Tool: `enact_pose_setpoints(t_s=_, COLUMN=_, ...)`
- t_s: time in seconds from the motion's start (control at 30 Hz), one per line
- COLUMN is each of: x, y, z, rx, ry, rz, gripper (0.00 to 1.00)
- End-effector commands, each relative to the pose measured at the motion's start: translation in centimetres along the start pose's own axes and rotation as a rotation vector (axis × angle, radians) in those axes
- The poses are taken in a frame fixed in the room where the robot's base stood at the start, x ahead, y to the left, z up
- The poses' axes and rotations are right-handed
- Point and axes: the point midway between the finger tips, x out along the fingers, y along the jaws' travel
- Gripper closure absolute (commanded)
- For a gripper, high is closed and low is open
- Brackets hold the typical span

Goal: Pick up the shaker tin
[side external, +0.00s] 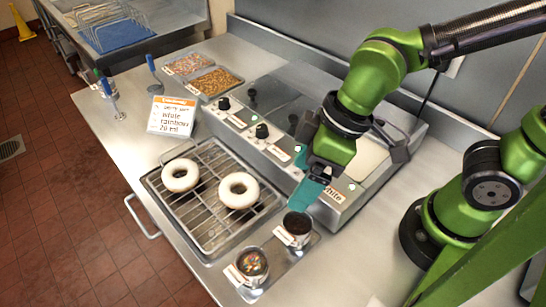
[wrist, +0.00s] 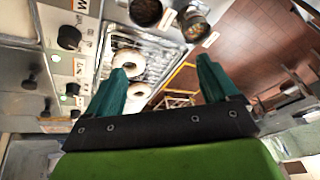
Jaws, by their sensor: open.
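Two small metal tins stand at the front right of the counter. One tin (side external: 298,229) has a dark top or filling and a pale label; it also shows at the top of the wrist view (wrist: 146,13). I cannot tell which is called the shaker tin. My gripper (side external: 306,192), with teal fingers, is open and empty, above and behind the dark tin, apart from both. Its spread fingers (wrist: 164,72) fill the lower wrist view.
A wire rack on a tray (side external: 215,218) holds two white-glazed doughnuts (side external: 238,190) left of the tins. A control panel (side external: 262,145) with knobs runs behind. An order card (side external: 172,115) and topping trays (side external: 216,82) stand further left. The counter's front edge is close to the sprinkle tin.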

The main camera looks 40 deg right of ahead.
Motion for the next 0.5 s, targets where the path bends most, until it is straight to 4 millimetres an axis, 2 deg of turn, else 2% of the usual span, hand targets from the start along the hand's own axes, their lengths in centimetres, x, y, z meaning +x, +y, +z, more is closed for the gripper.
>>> enact_pose_setpoints(t_s=0.03, x=1.4, y=-2.8, z=-0.1, rx=-0.163, ry=-0.033, rz=-0.045, gripper=0.13)
enact_pose_setpoints(t_s=0.1, x=2.2, y=-5.2, z=-0.3, rx=-0.341, ry=-0.040, rz=-0.087, gripper=0.13)
enact_pose_setpoints(t_s=0.13, x=2.3, y=-5.7, z=-0.5, rx=-0.393, ry=-0.033, rz=-0.095, gripper=0.13)
enact_pose_setpoints(t_s=0.2, x=2.2, y=-6.1, z=-1.0, rx=-0.473, ry=-0.013, rz=-0.097, gripper=0.13)
enact_pose_setpoints(t_s=0.33, x=2.8, y=-6.0, z=-1.1, rx=-0.527, ry=-0.006, rz=-0.095, gripper=0.13)
enact_pose_setpoints(t_s=0.5, x=5.8, y=-6.2, z=-0.9, rx=-0.527, ry=-0.010, rz=-0.098, gripper=0.13)
